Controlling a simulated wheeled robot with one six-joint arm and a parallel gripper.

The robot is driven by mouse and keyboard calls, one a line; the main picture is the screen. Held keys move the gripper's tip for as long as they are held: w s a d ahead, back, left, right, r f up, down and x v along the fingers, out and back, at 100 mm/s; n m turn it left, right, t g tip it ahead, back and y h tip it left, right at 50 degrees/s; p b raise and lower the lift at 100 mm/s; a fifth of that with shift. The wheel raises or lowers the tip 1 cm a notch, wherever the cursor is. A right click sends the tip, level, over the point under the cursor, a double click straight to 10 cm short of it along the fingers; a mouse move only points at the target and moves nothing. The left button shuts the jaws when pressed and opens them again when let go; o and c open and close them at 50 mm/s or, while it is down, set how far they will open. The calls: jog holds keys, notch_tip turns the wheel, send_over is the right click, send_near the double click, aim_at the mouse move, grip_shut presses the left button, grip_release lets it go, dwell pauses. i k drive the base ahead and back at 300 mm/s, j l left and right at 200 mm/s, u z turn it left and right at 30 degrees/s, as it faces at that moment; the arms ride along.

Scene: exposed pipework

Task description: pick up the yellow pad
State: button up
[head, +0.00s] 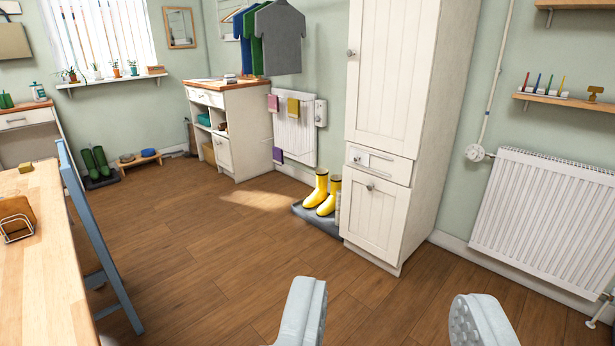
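A flat mustard-yellow pad (293,108) is on the front of the small white radiator (296,140) by the far wall, near its top edge. A pink pad (273,103) is to its left and a purple pad (278,155) is lower down. A small mustard block (25,167) also lies on the wooden table at left; I cannot tell whether it is a pad. My gripper (390,312) is open and empty at the bottom of the view, its two grey fingers wide apart. It is far from the radiator and the table.
A tall white cabinet (392,130) stands right of centre. Yellow boots (320,190) stand on a dark tray beside it. A white counter unit (235,125) is left of the small radiator. A wooden table (60,290) with blue legs fills the left. Open wooden floor (210,250) lies between.

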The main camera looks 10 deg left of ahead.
aim_at(24, 167)
jog(key=i+l+z, duration=0.15)
jog(key=i+z, duration=0.55)
jog(key=i+u, duration=0.45)
jog(key=i+l+u, duration=0.25)
jog(key=i+u, duration=0.2)
jog(key=i, duration=0.2)
jog(key=i+j+u, duration=0.25)
jog(key=i+u, duration=0.65)
jog(key=i+l+u, duration=0.1)
jog(key=i+u, duration=0.45)
jog(key=i, duration=0.5)
jog(key=i+l+u, duration=0.15)
jog(key=i, duration=0.45)
jog(key=i+l+u, duration=0.1)
jog(key=i, duration=0.5)
jog(key=i+j+u, duration=0.35)
jog(key=i, duration=0.15)
jog(key=i+u, duration=0.3)
jog(key=i, duration=0.2)
